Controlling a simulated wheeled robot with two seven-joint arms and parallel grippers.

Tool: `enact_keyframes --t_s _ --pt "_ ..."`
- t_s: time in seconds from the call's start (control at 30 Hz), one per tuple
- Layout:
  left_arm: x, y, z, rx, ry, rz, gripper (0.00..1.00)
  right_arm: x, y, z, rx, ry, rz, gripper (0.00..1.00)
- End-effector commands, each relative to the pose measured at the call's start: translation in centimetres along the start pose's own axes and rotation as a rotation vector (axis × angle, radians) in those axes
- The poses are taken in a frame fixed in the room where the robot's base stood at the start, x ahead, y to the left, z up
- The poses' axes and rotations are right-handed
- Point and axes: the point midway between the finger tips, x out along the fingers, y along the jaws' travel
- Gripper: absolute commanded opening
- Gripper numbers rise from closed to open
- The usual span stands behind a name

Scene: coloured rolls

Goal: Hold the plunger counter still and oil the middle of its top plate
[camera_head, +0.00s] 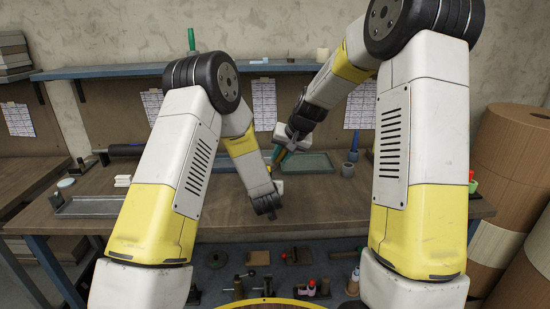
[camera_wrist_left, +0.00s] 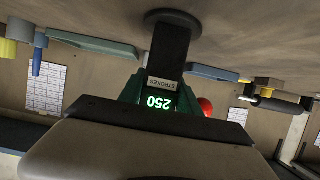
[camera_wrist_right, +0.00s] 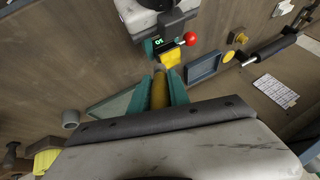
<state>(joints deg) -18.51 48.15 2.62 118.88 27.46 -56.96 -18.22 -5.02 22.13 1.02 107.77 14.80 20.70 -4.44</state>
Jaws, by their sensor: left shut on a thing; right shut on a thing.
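The plunger counter shows in the left wrist view as a dark column (camera_wrist_left: 171,60) on a round base, with a green-lit "250" display, a "STROKES" label and a red ball knob beside it. My left gripper (camera_head: 266,204) is shut on it, low over the bench. The right wrist view shows the counter's display and red knob (camera_wrist_right: 189,38) beside my left gripper. My right gripper (camera_wrist_right: 160,90) is shut on a yellow-brown cylinder (camera_wrist_right: 158,93), apparently the oiler, between teal fingers.
A grey tray (camera_head: 90,207) lies at the left. The bench to the right (camera_head: 345,205) is mostly bare. A lower shelf holds several small tools. Large brown rolls (camera_head: 510,150) stand at the right.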

Motion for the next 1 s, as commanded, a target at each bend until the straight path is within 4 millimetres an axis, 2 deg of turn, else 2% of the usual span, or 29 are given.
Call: enact_keyframes --t_s 0.03,0.6,1.0 --pt "0.0 -0.1 0.8 0.003 -0.018 0.0 0.0 -1.4 -0.7 -0.9 -0.006 0.011 -0.002 0.0" --pt "0.0 -0.1 0.8 0.002 -0.017 0.0 0.0 -5.5 -2.2 -3.2 -0.003 0.007 -0.001 0.0" --pt "0.0 -0.1 0.7 0.002 -0.017 0.0 0.0 -6.2 -2.5 -3.5 -0.001 0.005 0.0 0.0"
